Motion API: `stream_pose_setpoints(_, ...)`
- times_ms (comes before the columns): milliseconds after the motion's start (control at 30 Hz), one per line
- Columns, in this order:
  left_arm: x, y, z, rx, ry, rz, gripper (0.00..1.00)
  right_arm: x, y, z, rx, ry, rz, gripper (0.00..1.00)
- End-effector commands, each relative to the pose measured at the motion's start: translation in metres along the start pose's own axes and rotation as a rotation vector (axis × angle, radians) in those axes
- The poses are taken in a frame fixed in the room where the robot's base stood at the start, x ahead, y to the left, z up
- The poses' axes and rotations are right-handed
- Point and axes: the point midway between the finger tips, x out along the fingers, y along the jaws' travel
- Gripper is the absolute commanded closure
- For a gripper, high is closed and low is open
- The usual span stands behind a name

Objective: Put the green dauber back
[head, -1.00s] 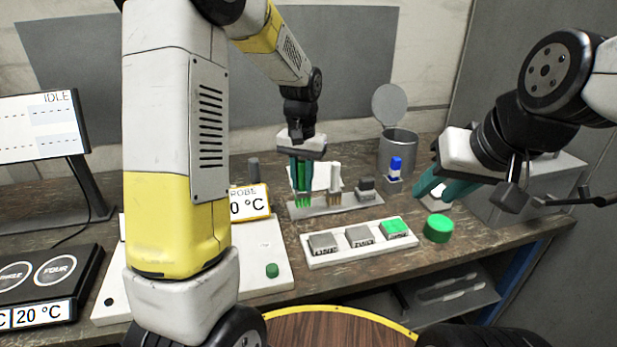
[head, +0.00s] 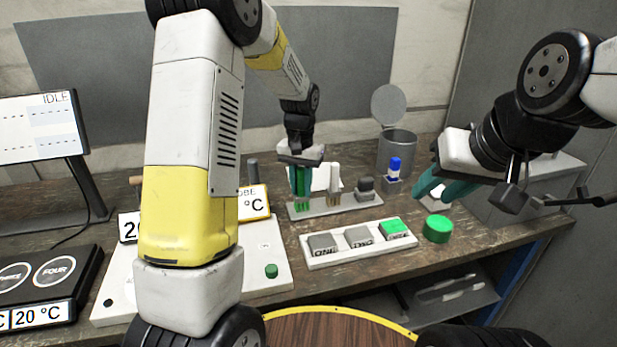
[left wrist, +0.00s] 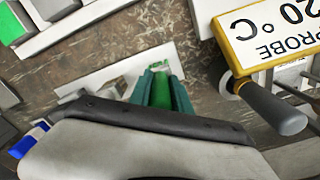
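The green dauber (head: 301,180) is upright between the teal fingers of my left gripper (head: 300,190).
A three-block tray (head: 330,261) and green round lid (head: 437,229) lie in front. A probe display (head: 254,203) is left.

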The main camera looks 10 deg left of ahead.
Motion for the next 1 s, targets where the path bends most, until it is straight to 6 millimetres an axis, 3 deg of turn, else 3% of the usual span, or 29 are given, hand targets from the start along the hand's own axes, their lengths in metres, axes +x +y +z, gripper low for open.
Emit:
stream_pose_setpoints(67, 0.0, 0.0, 0.0, 0.0, -0.001, 0.0, 0.56, 0.0, 0.0, 0.0, 0.0, 0.0, 0.0, 0.64)
stream_pose_setpoints(433, -0.008, 0.0, 0.0, 0.0, 0.002, 0.0, 0.56, 0.0, 0.0, 0.0, 0.0, 0.0, 0.0, 0.64)
stream_pose_setpoints(800, -0.082, 0.0, -0.001, 0.0, 0.005, -0.001, 0.56, 0.0, 0.0, 0.0, 0.0, 0.0, 0.0, 0.64)
stream_pose_setpoints(1000, -0.113, 0.0, 0.0, 0.0, 0.002, 0.0, 0.56, 0.0, 0.0, 0.0, 0.0, 0.0, 0.0, 0.64)
